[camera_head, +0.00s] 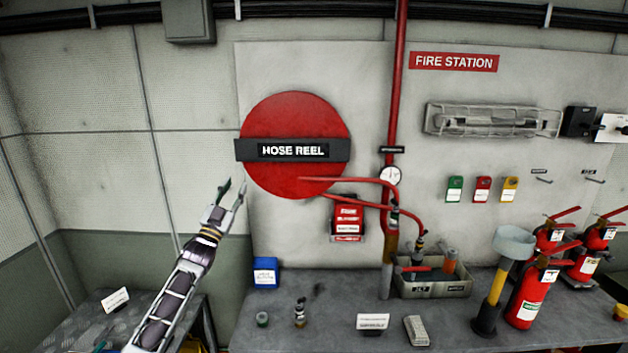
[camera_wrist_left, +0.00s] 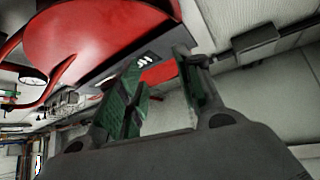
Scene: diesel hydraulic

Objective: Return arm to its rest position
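My left arm (camera_head: 175,290) comes in from the lower left and reaches up in front of the wall. My left gripper (camera_head: 232,193) is raised, with its two fingers apart and nothing between them, just left of and below the red hose reel (camera_head: 295,115). In the left wrist view the green-padded fingers (camera_wrist_left: 160,95) are spread with a gap between them, and the red reel (camera_wrist_left: 85,35) shows beyond them. My right gripper is not in view.
A red pipe (camera_head: 397,80) runs down the wall. The wall left of the gripper is clear.

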